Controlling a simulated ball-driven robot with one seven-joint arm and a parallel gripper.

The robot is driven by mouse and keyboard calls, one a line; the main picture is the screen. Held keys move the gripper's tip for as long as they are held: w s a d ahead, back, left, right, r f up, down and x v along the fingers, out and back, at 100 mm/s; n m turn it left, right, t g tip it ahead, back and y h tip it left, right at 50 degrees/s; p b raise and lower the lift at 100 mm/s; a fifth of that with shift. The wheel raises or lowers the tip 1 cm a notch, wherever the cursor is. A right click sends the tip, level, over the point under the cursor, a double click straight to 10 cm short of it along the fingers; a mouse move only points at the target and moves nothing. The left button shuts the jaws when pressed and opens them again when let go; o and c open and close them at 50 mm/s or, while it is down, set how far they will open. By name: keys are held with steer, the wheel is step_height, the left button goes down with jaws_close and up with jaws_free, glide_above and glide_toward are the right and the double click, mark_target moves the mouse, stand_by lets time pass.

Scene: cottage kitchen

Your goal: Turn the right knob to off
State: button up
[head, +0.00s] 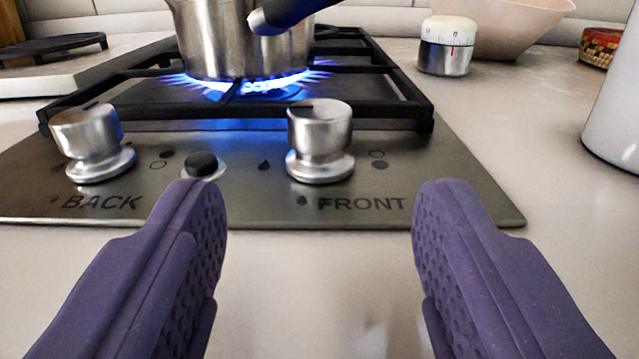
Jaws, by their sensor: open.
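The right knob (320,142) is a silver metal knob on the stove's dark control panel, just above the label FRONT. The left knob (91,143) is a similar silver knob above the label BACK. A blue flame (250,84) burns under a steel pot (240,40) on the grate. My gripper (320,200) is open and empty, with its two purple padded fingers spread wide. The fingers are in front of the panel, and the right knob stands beyond the gap between them, apart from both.
A small black button (202,165) sits between the knobs. The pot's dark blue handle (285,14) points up and right. A white and silver timer (446,46), a pale bowl (505,28) and a white container (615,100) stand on the counter at right. The counter in front is clear.

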mark_target(315, 124)
steer(key=w+b, duration=0.1)
steer(key=w, duration=0.6)
steer(key=shift+w+b, duration=0.2)
steer(key=shift+b, duration=0.1)
steer(key=shift+r, duration=0.1)
steer(key=c, duration=1)
steer(key=shift+c, duration=0.2)
steer(key=shift+a+h, duration=0.1)
steer(key=shift+h, duration=0.2)
steer(key=m+h, duration=0.2)
steer(key=h, duration=0.1)
steer(key=m+h, duration=0.1)
steer(key=h, duration=0.1)
steer(key=shift+a+m+g, duration=0.3)
steer(key=shift+a+g, duration=0.1)
steer(key=shift+w+a+m+g+h, duration=0.15)
steer(key=shift+m+g+h, duration=0.55)
steer(key=shift+m+h, duration=0.65)
steer(key=shift+h, duration=0.35)
